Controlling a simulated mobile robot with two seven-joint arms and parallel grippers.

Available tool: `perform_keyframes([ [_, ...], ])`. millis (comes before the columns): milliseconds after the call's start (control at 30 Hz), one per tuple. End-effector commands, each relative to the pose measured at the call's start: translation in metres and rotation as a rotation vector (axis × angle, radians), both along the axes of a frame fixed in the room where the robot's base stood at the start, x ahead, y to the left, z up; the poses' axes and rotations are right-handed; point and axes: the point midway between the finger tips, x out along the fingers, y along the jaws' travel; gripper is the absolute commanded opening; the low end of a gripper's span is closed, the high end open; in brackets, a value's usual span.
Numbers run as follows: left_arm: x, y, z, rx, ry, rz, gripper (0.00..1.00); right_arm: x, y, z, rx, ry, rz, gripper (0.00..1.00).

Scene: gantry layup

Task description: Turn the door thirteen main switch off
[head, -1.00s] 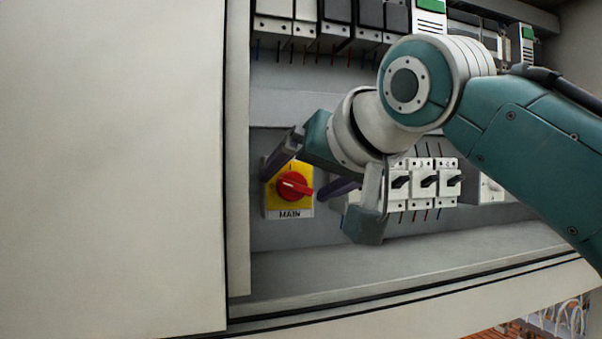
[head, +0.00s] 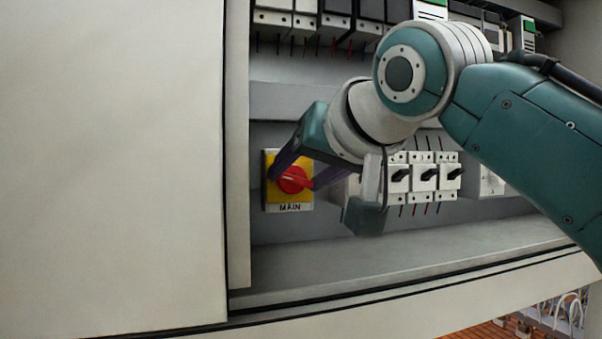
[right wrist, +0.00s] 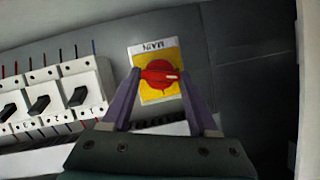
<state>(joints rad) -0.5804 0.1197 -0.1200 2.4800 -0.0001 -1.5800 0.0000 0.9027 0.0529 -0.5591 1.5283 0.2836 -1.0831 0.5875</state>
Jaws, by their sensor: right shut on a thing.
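The main switch (head: 289,205) is a yellow plate labelled MAIN with a red rotary knob (head: 291,184), mounted on the cabinet's back panel. My right gripper (head: 293,179) is at the knob, with its two purple fingers on either side of it, shut on it. In the right wrist view the plate (right wrist: 150,52) appears upside down, and the knob (right wrist: 158,74) lies between the fingertips with its bar roughly sideways and a pale mark at its right end. The fingers hide parts of the knob's edges in the head view. My left gripper is not in view.
Several white breakers with black levers (head: 423,178) stand right of the switch, partly behind my right gripper. More breakers (head: 305,22) line the top row. A large pale door panel (head: 110,170) fills the left. The cabinet's bottom ledge (head: 400,252) is clear.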

Motion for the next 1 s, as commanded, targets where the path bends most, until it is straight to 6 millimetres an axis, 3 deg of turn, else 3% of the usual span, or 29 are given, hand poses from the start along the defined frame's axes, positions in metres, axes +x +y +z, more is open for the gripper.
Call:
perform_keyframes([
  [200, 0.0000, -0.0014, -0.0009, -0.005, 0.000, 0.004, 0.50, -0.0011, 0.0035, 0.0009, -0.269, -0.088, 0.001, 0.04],
  [500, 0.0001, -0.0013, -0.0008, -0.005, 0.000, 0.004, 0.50, -0.0009, 0.0027, 0.0010, -0.301, -0.098, 0.000, 0.04],
  [533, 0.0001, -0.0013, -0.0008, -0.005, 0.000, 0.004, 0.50, -0.0009, 0.0027, 0.0010, -0.301, -0.099, 0.000, 0.62],
  [767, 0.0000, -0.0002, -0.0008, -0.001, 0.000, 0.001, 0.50, -0.0009, 0.0027, 0.0009, -0.298, -0.098, 0.000, 0.88],
  [1000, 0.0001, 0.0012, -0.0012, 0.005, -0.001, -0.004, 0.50, -0.0010, 0.0028, 0.0007, -0.298, -0.097, 0.000, 0.90],
])
